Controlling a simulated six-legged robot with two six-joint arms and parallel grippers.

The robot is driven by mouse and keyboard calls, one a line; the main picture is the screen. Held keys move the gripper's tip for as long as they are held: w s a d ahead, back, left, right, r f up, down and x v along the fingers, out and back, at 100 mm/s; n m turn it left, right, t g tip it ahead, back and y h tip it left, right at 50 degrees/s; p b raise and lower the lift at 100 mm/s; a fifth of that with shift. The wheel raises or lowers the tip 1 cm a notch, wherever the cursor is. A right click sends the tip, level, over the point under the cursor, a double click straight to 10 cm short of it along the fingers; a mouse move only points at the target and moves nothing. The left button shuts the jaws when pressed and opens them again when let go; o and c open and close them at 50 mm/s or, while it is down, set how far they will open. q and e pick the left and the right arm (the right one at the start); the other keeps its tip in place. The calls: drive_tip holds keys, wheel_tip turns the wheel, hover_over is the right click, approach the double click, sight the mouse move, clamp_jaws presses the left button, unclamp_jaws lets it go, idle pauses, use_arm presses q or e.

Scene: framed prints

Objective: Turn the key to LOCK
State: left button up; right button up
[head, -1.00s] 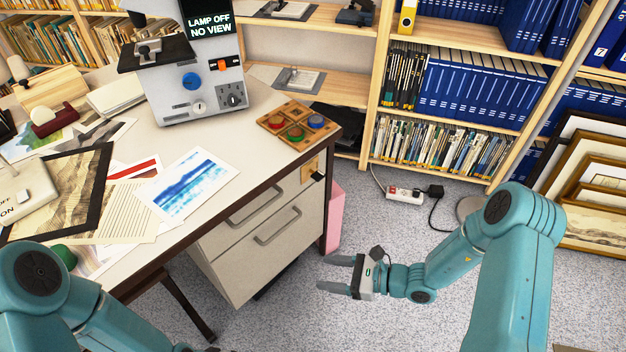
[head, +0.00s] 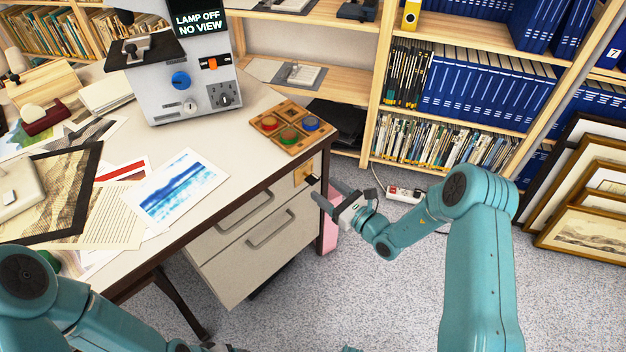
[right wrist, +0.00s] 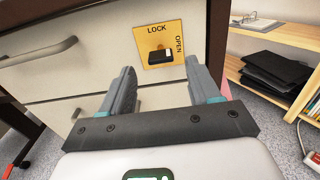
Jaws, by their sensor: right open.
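The key (right wrist: 166,57) has a black head and sits in a yellow plate (right wrist: 152,35) marked LOCK at the top and OPEN at the right side. The plate is on the upper right of the desk's drawer front. In the right wrist view the key head lies sideways, toward OPEN. In the head view the key (head: 312,180) sticks out from the plate. My right gripper (right wrist: 160,88) is open and empty, with its fingers pointing at the drawer front and the key ahead between them, apart from it. In the head view the right gripper (head: 328,198) is just right of and below the key. The left gripper is not clearly visible.
The drawers (head: 232,212) have grey bar handles. The desk top (head: 237,135) holds prints, a grey device and a wooden tray with coloured discs (head: 291,120). Shelves (head: 470,30) stand behind, and framed prints (head: 585,205) lean at right. The floor in front is clear.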

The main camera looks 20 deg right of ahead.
sight(313, 179)
drive_tip(key=x, duration=0.6)
drive_tip(key=shift+w+b, duration=0.15)
drive_tip(key=shift+b, duration=0.2)
drive_tip(key=c, duration=1)
